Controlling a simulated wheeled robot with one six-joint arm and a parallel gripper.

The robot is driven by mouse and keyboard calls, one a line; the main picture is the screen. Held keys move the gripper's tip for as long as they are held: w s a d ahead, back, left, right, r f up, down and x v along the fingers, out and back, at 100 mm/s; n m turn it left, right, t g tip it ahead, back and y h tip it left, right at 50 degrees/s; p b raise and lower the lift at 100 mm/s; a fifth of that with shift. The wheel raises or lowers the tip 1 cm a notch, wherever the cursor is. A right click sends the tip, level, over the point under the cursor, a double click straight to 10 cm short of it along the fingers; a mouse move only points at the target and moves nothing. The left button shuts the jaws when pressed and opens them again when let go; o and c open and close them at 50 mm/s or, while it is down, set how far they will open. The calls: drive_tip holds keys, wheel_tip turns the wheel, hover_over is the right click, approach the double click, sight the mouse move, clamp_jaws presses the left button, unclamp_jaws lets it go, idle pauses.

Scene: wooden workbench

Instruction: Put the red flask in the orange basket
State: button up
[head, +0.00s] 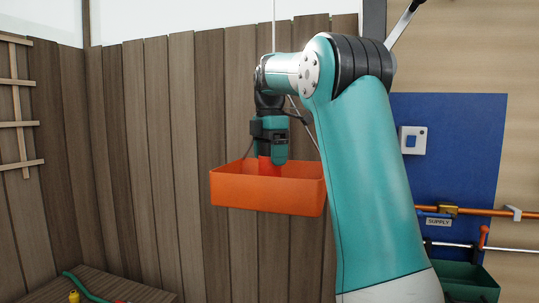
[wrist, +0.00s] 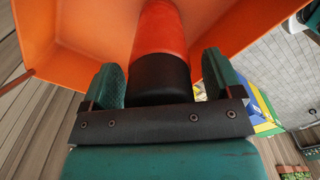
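The orange basket (head: 262,194) is an open box in front of the plank wall, left of my arm in the head view. Its orange walls (wrist: 75,25) fill the upper part of the wrist view. My gripper (head: 270,158) points down into the basket. The red flask (wrist: 160,28) has a black end (wrist: 160,75) that lies between my two fingers, with narrow gaps at the sides, so the gripper (wrist: 163,75) looks open around it. In the head view, the flask (head: 268,167) shows red at the basket's rim. Its lower end is hidden.
A blue panel (head: 460,130) with a switch box (head: 413,140) and an orange pipe (head: 490,212) are right of my arm. A green bin (head: 465,278) sits below. A wooden bench (head: 90,285) with a green hose is at lower left.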

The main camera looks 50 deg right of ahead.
wheel_tip(320, 180, up, 12)
drive_tip(key=p, duration=0.6)
drive_tip(key=shift+r, duration=0.15)
drive_tip(key=a+f+m, duration=0.1)
drive_tip(key=a+f, duration=0.3)
drive_tip(key=a, duration=0.4)
drive_tip(key=s+a+f+m+t, duration=0.1)
drive_tip(key=a+f, duration=0.3)
drive_tip(key=a, duration=0.3)
drive_tip(key=a+f+m, duration=0.1)
drive_tip(key=a+f, duration=0.3)
drive_tip(key=a, duration=0.4)
drive_tip(key=s+a+f+m+y, duration=0.1)
drive_tip(key=s+a+f+y, duration=0.1)
drive_tip(key=s+a+f, duration=0.3)
drive_tip(key=s+a+f+m+g+y, duration=0.1)
drive_tip(key=s+a+f+m+y, duration=0.1)
drive_tip(key=s+a+f, duration=0.4)
drive_tip(key=s+a, duration=0.5)
drive_tip(key=s, duration=0.2)
drive_tip(key=shift+s+f+m, duration=0.2)
drive_tip(key=shift+f+m, duration=0.05)
drive_tip(key=shift+m, duration=0.05)
